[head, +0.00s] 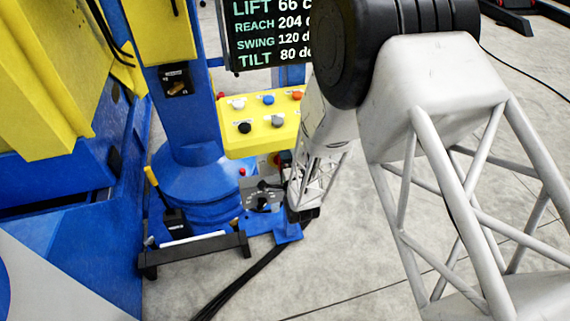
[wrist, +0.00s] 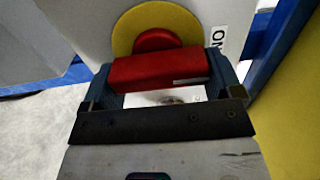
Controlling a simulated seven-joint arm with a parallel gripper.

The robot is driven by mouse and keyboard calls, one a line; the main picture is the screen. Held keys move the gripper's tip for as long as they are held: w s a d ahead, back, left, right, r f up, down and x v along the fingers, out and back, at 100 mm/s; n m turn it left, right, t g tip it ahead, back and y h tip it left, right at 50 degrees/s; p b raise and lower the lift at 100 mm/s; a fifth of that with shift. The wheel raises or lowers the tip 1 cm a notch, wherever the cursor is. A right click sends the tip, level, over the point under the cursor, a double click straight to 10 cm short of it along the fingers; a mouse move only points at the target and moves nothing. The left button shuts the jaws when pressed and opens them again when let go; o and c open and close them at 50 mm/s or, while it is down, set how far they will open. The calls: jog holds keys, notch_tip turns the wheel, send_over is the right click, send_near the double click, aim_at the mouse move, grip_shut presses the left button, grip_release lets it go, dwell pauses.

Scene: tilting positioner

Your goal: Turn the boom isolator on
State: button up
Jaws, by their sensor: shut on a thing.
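The boom isolator has a red handle (wrist: 165,71) on a round yellow plate (wrist: 124,36), fixed to a pale grey box (wrist: 85,22). The handle's bar lies across the wrist view, slightly tilted. A white label with black letters reading "ON" (wrist: 217,38) is on the box, right of the yellow plate. My gripper (wrist: 160,76) is shut on the red handle, with one dark finger at each end of the bar. In the head view my arm reaches down beside the yellow control box, and the isolator and fingertips are too small and covered to tell clearly.
A yellow control box (head: 240,143) with several coloured buttons stands left of my arm, below a black display (head: 268,50). A blue column (head: 185,110) rises farther left. A panel with a black dial (head: 262,203) sits low. Black cables (head: 235,287) cross the floor.

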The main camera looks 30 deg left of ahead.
dwell(0.3)
jog(key=o, duration=0.7)
jog(key=shift+o, duration=0.2)
jog(key=shift+s+d, duration=0.1)
jog(key=v, duration=0.7)
jog(key=shift+s+d, duration=0.2)
jog(key=shift+d, duration=0.05)
jog(key=shift+r, duration=0.1)
